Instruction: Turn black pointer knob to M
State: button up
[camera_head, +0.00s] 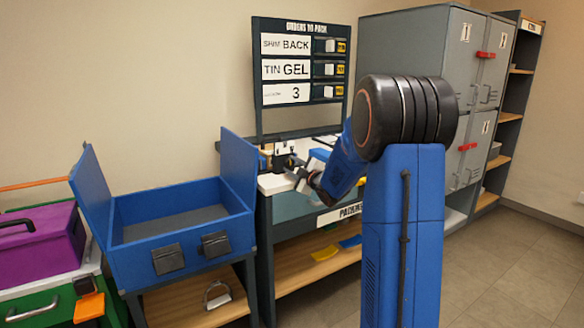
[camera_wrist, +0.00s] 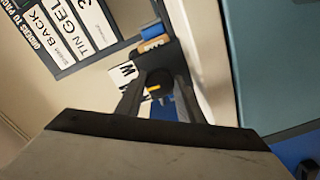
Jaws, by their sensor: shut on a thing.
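The black pointer knob (camera_wrist: 160,78) shows in the wrist view between my fingertips, with a short yellow-orange mark on it. My gripper (camera_wrist: 157,88) is shut on the knob, one dark finger on each side. A white label (camera_wrist: 122,74) with a black letter, M or W in this tilted view, stands beside the knob. In the head view my gripper (camera_head: 297,172) is at the left back of the packing bench, small and dark against other dark parts. I cannot make out the knob there, nor tell which letter the mark points at.
An orders board (camera_head: 299,63) stands behind the bench (camera_head: 276,181). A blue open box (camera_head: 180,246) is at the left, with a purple toolbox (camera_head: 42,240) beyond it. Grey lockers (camera_head: 408,42) stand at the right. My blue arm hides part of the bench.

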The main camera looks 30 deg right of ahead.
jog(key=shift+f, duration=0.1)
dwell(0.4)
jog(key=o, duration=1.1)
jog(key=shift+c, duration=0.2)
jog(key=shift+s, duration=0.15)
jog(key=s, duration=1.7)
jog(key=shift+d, duration=0.3)
jog(key=shift+s, duration=0.1)
jog(key=s+a+f+m+g, duration=0.3)
jog(key=s+a, duration=0.4)
jog(key=s, duration=0.4)
jog(key=s+a+f+m+g, duration=0.2)
jog(key=s+a+m+g, duration=0.3)
jog(key=s+a, duration=0.3)
jog(key=s+a+f+m+g, duration=0.3)
jog(key=s+a, duration=0.5)
jog(key=s, duration=0.8)
jog(key=shift+f+m+g+h, duration=0.35)
jog(key=shift+m+g, duration=0.25)
jog(key=shift+g, duration=0.5)
